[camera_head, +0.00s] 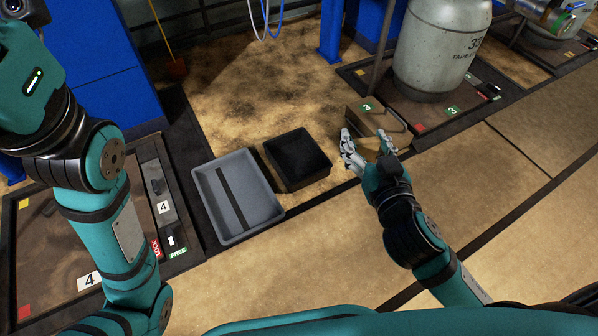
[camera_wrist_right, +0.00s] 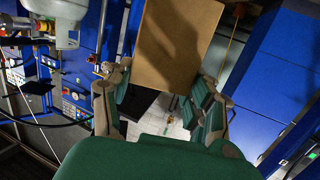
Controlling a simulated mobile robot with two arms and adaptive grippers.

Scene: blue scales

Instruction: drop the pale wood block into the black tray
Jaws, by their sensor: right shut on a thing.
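The pale wood block (camera_wrist_right: 178,45) is between the fingers of my right gripper (camera_wrist_right: 162,98) and fills the top middle of the right wrist view. In the head view my right gripper (camera_head: 366,143) is shut on the block (camera_head: 370,148), which is partly hidden by the fingers. The black tray (camera_head: 325,160) is on the floor to the left of the gripper, and the gripper is beside it, not over it. The tray looks empty and dark inside. My left arm shows at the left, but its gripper is out of view.
A grey tray (camera_head: 275,207) with a dark strip inside lies left of the black tray. A grey gas cylinder (camera_head: 440,45) stands on a platform scale (camera_head: 425,105) at the back right. Another platform scale (camera_head: 60,250) is at the left. Tan floor is clear in front.

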